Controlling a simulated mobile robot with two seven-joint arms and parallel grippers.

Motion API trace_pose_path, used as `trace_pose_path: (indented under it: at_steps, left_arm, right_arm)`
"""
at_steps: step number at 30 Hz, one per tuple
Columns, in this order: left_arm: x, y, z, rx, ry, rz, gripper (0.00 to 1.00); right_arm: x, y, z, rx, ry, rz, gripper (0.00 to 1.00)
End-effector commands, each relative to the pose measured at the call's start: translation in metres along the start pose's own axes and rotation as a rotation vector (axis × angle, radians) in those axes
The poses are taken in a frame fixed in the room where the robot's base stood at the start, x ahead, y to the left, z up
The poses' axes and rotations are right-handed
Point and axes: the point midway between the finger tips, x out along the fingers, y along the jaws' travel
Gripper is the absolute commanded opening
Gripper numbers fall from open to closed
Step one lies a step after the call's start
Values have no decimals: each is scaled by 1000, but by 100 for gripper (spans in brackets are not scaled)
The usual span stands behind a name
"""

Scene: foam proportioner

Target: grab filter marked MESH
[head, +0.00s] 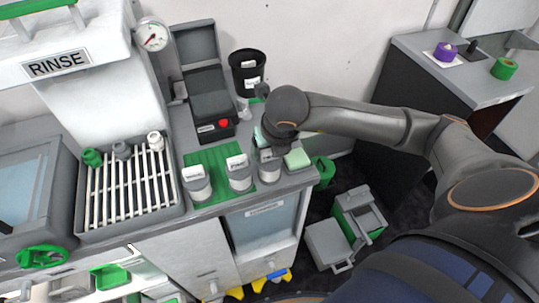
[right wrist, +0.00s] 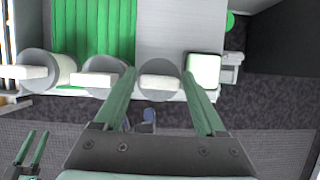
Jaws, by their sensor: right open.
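Three grey cylinders with white labels stand upright in a row along the counter's front edge: a left one (head: 196,184), a middle one (head: 239,174) and a right one (head: 268,168). Their labels are too blurred to read surely, so I cannot tell which says MESH. My right gripper (head: 276,142) is open above the right cylinder and partly hides it. In the right wrist view, its green fingers (right wrist: 159,84) point toward the right cylinder (right wrist: 158,68), with nothing held. My left gripper (right wrist: 33,150) shows small at the lower left there, fingers apart and empty.
A pale green block (head: 297,159) sits at the counter corner, close right of the right cylinder. A green ribbed mat (head: 208,158) lies behind the row. A black labelled cup (head: 247,72) and a grey machine with a red button (head: 224,123) stand farther back. A grey bin (head: 358,212) is on the floor.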

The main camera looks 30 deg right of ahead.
Motion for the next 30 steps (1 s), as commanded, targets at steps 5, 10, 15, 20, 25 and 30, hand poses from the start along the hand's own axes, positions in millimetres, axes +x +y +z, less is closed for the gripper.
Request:
trace_pose_path:
  at_steps: [5,10,15,20,25,30]
  left_arm:
    - [0,0,0,0,0,0,50]
    - [0,0,0,0,0,0,50]
    - [0,0,0,0,0,0,50]
    - [0,0,0,0,1,-1,50]
    - [0,0,0,0,1,-1,50]
    - [0,0,0,0,1,-1,50]
  right_arm:
    - [4,0,0,-1,0,1,72]
    - [4,0,0,-1,0,1,65]
    - [3,0,0,0,-1,1,46]
    - [3,0,0,0,-1,1,28]
    - [3,0,0,0,-1,1,8]
    - [3,0,0,0,-1,1,0]
